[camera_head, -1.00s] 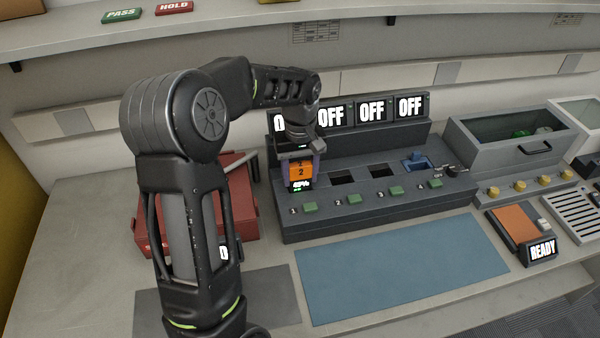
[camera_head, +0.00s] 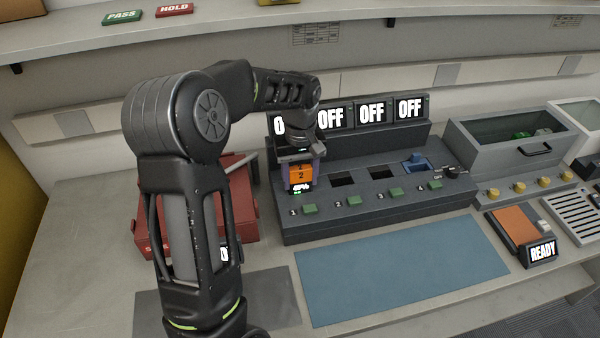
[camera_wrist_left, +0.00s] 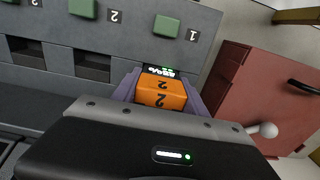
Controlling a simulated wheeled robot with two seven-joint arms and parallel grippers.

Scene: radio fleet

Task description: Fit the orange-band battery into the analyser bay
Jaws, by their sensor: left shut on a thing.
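The orange-band battery (camera_head: 300,174), marked 2, is upright at the leftmost bay of the grey analyser (camera_head: 380,205), behind the green button marked 1. My left gripper (camera_head: 301,167) is shut on it from above. In the left wrist view the battery (camera_wrist_left: 162,92) sits between the purple-grey fingers, its small lit display towards the green buttons. Its lower end and the bay's opening are hidden, so I cannot tell how deep it sits. My right gripper is not in view.
Two empty bays (camera_head: 342,178) lie to the right, then a bay with a blue part (camera_head: 415,163). OFF screens (camera_head: 371,111) stand behind. A red case (camera_head: 240,205) is close on the left. The blue mat (camera_head: 400,265) in front is clear.

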